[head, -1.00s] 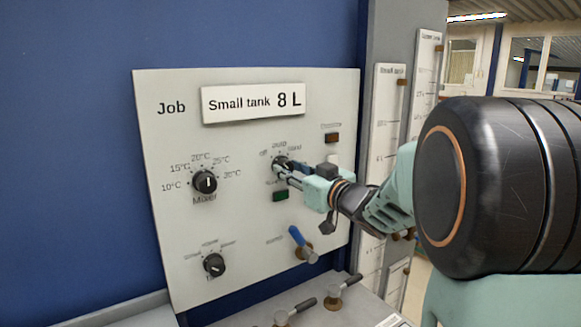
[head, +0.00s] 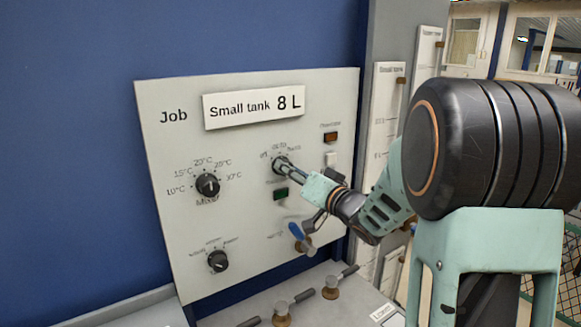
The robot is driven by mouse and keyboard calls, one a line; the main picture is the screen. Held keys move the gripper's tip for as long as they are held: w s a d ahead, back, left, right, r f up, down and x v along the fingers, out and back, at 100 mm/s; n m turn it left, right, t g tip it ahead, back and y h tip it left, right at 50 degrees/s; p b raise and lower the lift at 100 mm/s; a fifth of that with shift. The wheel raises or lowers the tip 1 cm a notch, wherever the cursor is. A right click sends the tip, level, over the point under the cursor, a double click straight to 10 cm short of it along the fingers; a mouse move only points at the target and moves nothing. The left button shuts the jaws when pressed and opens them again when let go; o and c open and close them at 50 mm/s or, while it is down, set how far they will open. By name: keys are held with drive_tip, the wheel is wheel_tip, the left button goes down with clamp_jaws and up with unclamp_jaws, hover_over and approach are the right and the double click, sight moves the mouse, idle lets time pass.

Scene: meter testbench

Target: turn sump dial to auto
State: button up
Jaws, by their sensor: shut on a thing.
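The sump dial (head: 279,163) is a small black knob at the upper right of the white panel, with "off", "auto" and "hand" marked around its top. My gripper (head: 284,166) reaches in from the lower right, and its fingers are shut on this dial. The fingers cover much of the knob, so its pointer is hard to read. The label below the dial is partly hidden by the gripper.
The panel (head: 163,215) also carries a mixer dial (head: 207,185), a lower-left dial (head: 218,261), a green button (head: 281,194), an orange lamp (head: 330,137) and a blue-handled valve (head: 299,236). Brass valves (head: 331,287) stand on the ledge below.

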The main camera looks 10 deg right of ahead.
idle(0.3)
drive_tip(key=o, duration=1.2)
drive_tip(key=shift+c, duration=0.2)
drive_tip(key=shift+s, duration=0.1)
drive_tip(key=v, duration=1.2)
drive_tip(key=shift+d+f, duration=0.1)
